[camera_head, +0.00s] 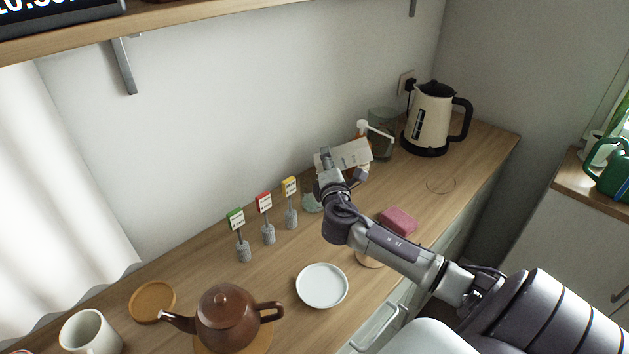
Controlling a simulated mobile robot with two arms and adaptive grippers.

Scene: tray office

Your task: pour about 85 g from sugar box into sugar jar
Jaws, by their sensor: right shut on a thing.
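My right gripper (329,166) is shut on a pale box (350,154) with small print, which I take for the sugar box. The box is held above the counter, tipped well over onto its side. A glass jar (311,203), likely the sugar jar, stands on the counter below and slightly left of the box. My gripper and wrist hide part of the jar. I cannot see its content clearly, nor any sugar stream. My left gripper is not in view.
Several small label stands, such as the yellow one (290,203), line the counter left of the jar. A pump bottle (362,172) is close behind the box. A kettle (431,122), pink sponge (398,221), white plate (322,286) and brown teapot (228,318) stand around.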

